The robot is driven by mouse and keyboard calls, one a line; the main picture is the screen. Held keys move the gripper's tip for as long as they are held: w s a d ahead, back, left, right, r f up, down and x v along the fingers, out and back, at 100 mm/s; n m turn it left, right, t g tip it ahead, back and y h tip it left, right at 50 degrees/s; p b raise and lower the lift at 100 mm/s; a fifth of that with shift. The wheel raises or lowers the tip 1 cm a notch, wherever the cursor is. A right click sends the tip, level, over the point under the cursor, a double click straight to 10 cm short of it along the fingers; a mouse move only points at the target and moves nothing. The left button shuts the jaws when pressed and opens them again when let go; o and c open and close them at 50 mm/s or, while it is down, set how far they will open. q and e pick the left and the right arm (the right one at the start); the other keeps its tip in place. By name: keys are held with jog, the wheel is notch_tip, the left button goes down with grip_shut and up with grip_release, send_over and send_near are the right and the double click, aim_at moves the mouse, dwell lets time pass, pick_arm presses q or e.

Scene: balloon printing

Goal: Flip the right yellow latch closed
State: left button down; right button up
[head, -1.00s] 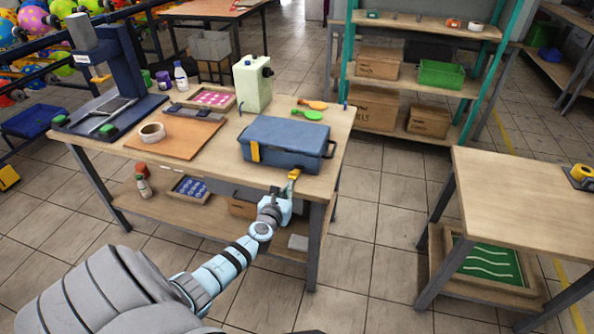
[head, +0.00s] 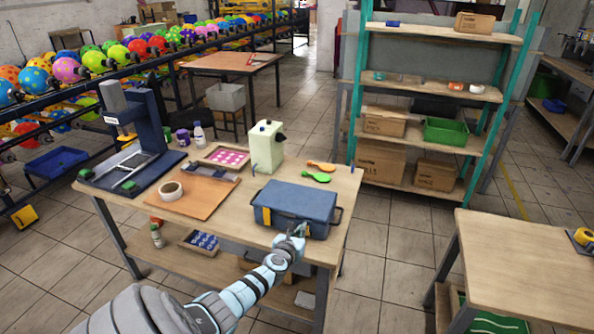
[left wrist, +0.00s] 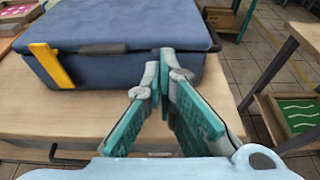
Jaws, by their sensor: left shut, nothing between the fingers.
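The blue case (head: 290,203) sits lid-down near the right front corner of the workbench. Its left yellow latch (head: 268,211) lies upright against the front face; it also shows in the left wrist view (left wrist: 50,65). The right yellow latch is not visible; my fingers cover that part of the front. My left gripper (head: 301,230) is shut and empty, with its fingertips at the right part of the case's front. In the left wrist view, the fingertips (left wrist: 168,66) meet near the lid edge; I cannot tell whether they touch. My right gripper is out of view.
The wooden workbench (head: 340,195) also bears a tape roll (head: 171,190), a pale container (head: 267,148) and green and orange paddles (head: 317,177). A dark handle (left wrist: 104,48) is on the case's front. Another table (head: 520,270) stands to the right.

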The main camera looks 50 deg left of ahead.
pick_arm(q)
jog(key=shift+w+a+r, duration=0.4)
jog(key=shift+w+r, duration=0.05)
jog(key=shift+w, duration=0.3)
jog(key=shift+r+p, duration=0.85)
jog(key=shift+s, duration=0.15)
jog(key=v, duration=1.2)
